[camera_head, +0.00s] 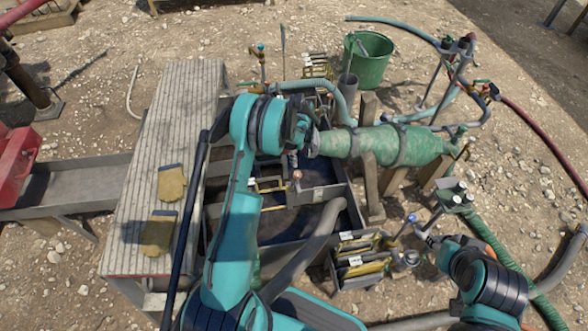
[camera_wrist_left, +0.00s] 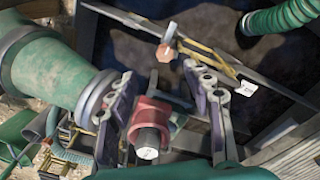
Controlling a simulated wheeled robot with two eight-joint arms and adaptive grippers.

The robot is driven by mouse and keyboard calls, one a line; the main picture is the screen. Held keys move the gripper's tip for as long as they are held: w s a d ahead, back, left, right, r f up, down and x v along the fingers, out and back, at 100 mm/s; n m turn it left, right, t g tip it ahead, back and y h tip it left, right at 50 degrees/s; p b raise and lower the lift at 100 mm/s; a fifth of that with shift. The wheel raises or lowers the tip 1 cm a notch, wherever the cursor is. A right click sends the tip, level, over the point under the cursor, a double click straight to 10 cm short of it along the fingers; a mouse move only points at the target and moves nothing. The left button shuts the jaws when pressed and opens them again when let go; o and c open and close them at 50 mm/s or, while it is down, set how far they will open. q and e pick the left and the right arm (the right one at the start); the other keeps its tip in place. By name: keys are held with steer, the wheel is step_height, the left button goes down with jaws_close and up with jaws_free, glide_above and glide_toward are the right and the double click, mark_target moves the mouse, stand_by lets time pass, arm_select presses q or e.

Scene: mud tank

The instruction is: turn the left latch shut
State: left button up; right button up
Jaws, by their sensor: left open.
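My left gripper (camera_head: 305,138) is over the dark tank (camera_head: 325,194), by the narrow end of a green ribbed body (camera_head: 385,147). In the left wrist view its two fingers (camera_wrist_left: 168,112) are spread apart. A red collar with a dark, pale-ended cylinder (camera_wrist_left: 150,118) shows between them; I cannot tell whether a finger touches it. A copper-coloured knob (camera_wrist_left: 165,53) sits beyond, by a yellow bar (camera_wrist_left: 208,62). I cannot tell for sure which part is the left latch. My right gripper (camera_head: 430,240) is at the lower right, small and partly hidden.
A slatted bench (camera_head: 160,150) with two tan gloves (camera_head: 171,183) is on the left. A green bucket (camera_head: 369,62) stands at the back.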

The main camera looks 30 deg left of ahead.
arm_select(q)
glide_above(298, 174)
steer(key=shift+n, duration=0.4)
step_height(298, 174, down, 4)
steer(key=shift+w+a+f, duration=0.1)
steer(key=shift+a+f, duration=0.05)
steer(key=shift+f, duration=0.05)
step_height(298, 174, down, 7)
steer(key=b, duration=0.3)
steer(key=shift+f, duration=0.1)
arm_select(e)
steer(key=f, duration=0.3)
steer(key=shift+s+a, duration=0.2)
steer(key=shift+a, duration=0.1)
arm_select(q)
steer(key=c, duration=1.2)
